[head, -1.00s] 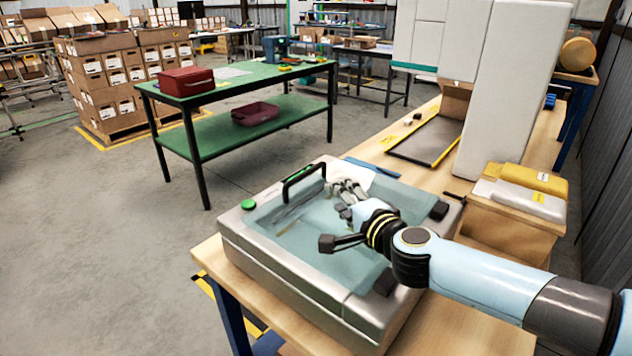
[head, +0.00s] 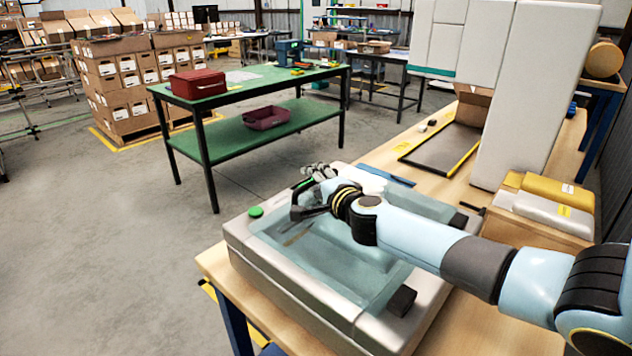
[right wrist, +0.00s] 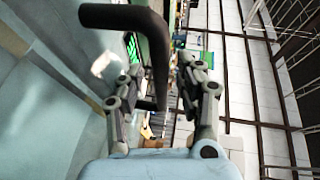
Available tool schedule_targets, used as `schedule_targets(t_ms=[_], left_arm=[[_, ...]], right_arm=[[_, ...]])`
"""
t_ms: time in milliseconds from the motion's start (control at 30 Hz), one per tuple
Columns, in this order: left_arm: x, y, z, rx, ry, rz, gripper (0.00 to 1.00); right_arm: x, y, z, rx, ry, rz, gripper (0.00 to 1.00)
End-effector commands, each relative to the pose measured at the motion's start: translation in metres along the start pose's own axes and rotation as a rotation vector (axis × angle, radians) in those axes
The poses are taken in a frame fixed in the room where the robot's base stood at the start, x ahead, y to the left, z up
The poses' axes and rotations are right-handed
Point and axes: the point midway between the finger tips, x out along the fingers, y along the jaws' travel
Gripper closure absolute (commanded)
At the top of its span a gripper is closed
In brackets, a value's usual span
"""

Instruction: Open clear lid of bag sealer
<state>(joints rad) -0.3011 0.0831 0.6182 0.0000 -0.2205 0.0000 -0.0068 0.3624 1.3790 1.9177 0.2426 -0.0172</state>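The bag sealer (head: 290,299) is a grey metal machine on the wooden bench. Its clear bluish lid (head: 345,277) lies flat over the top, down. My right gripper (head: 320,171) is at the far left edge of the lid, with its arm reaching across it. In the right wrist view, the black lid handle (right wrist: 158,60) stands between the fingers of my right gripper (right wrist: 162,78), which are apart on either side of it. I see no clear grip on it. In the head view the arm mostly hides the handle. My left gripper is out of view.
A green button (head: 256,212) sits on the sealer's left corner. Behind it are a blue strip (head: 399,181) and a black tray (head: 443,146). Yellow and white packs (head: 545,200) lie on a carton at right. A green table (head: 262,82) stands beyond open floor.

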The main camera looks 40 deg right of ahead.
Motion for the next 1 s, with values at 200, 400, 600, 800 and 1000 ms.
schedule_targets(t_ms=[200,400,600,800,1000], left_arm=[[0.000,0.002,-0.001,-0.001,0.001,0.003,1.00],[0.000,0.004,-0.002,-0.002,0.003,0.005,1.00],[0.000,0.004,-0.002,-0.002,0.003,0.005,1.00],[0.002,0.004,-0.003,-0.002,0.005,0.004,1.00],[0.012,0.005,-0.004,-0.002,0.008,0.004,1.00]], right_arm=[[0.000,0.000,0.000,0.000,0.000,0.000,0.94],[0.000,0.001,0.000,0.000,0.000,0.001,1.00],[-0.001,0.001,0.000,0.001,0.000,0.002,1.00],[0.000,0.000,0.000,0.004,0.000,-0.004,1.00],[0.007,-0.013,0.002,0.021,0.000,-0.046,1.00]])
